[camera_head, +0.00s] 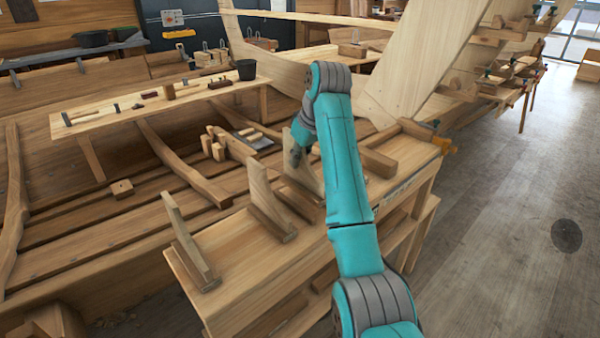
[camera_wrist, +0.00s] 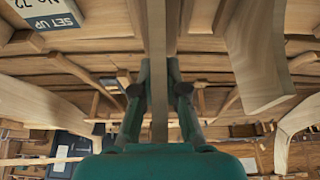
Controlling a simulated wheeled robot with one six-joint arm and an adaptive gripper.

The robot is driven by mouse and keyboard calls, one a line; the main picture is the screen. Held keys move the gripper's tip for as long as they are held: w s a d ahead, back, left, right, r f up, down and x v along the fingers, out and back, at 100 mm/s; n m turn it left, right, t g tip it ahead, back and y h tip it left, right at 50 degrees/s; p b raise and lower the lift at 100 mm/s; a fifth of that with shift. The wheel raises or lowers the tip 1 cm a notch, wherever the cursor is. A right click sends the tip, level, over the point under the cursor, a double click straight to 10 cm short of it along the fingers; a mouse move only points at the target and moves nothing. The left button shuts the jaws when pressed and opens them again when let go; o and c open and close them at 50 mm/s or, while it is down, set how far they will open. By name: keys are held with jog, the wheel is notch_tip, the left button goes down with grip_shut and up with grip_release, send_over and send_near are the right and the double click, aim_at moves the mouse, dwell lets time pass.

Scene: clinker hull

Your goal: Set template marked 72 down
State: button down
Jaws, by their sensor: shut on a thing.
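My gripper (camera_head: 297,152) is shut on an upright pale wooden template (camera_head: 310,178) over the bench. In the wrist view the template (camera_wrist: 158,70) shows edge-on between the two fingers (camera_wrist: 158,95). I cannot read a number on it, and my arm hides part of it in the head view. I cannot tell whether its foot touches the bench. Two similar templates stand on the bench, one in the middle (camera_head: 261,190) and one at the near left end (camera_head: 188,240). A blue and white card (camera_wrist: 48,14) in the wrist view reads "SET UP No 72".
The wooden bench (camera_head: 235,248) has bare top between the templates. Wooden blocks and a clamp (camera_head: 440,144) lie at its right end. A plank with tools and a dark pot (camera_head: 246,69) lies behind. Large hull planks (camera_head: 425,60) rise at the back right.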

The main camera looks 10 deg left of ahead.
aim_at(295, 178)
jog(key=shift+f, duration=1.9)
jog(key=shift+f, duration=0.15)
jog(key=c, duration=1.2)
grip_release()
